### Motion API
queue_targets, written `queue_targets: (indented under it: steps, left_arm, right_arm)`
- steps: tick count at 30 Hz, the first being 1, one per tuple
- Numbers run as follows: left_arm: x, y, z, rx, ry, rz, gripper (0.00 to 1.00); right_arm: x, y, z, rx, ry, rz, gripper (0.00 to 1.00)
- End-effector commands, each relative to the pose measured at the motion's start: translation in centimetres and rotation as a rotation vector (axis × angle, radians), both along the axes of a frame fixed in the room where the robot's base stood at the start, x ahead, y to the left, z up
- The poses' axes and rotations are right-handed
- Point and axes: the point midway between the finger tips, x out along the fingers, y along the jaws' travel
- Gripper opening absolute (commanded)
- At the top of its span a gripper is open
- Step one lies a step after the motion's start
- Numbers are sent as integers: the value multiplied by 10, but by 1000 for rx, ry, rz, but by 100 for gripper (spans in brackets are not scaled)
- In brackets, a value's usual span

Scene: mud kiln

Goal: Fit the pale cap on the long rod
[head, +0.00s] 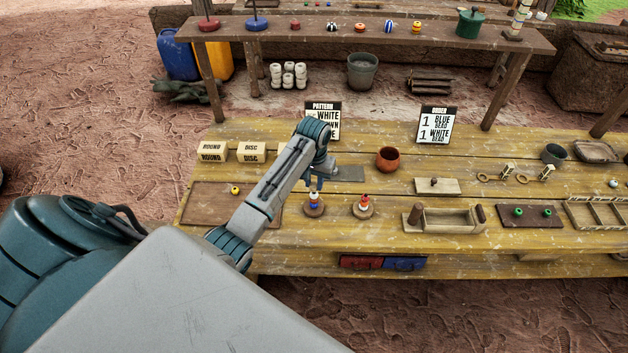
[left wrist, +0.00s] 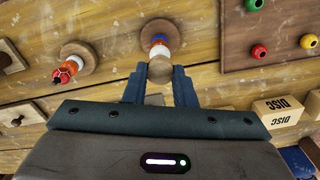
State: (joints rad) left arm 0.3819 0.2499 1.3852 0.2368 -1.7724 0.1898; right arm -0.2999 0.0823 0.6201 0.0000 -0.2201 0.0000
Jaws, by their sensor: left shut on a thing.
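My left gripper (head: 316,181) (left wrist: 160,73) is shut on the pale cap (left wrist: 160,69), a round tan piece between its two fingertips in the left wrist view. It is right over the left beaded stand (head: 314,211), a round wooden base (left wrist: 158,30) with blue, orange and white beads. The cap hides the end of that stand's rod, so I cannot tell whether the cap is on it. A second beaded stand (head: 363,211) with white, orange and red beads is to the right; it also shows in the left wrist view (left wrist: 74,58). My right gripper is not in view.
A brown board with a yellow bead (head: 235,190) lies left, near blocks marked ROUND (head: 211,152) and DISC (head: 251,152). A wooden carrier (head: 447,220) stands right of the stands. Behind are a clay pot (head: 388,160) and signs (head: 436,125).

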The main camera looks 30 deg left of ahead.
Motion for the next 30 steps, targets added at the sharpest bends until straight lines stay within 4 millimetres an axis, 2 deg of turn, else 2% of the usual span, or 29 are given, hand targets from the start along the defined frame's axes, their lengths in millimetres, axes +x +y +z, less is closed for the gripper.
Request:
queue_targets:
  steps: [30]
  left_arm:
    - [0,0,-16,0,0,0,3]
  right_arm:
    - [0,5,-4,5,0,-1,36]
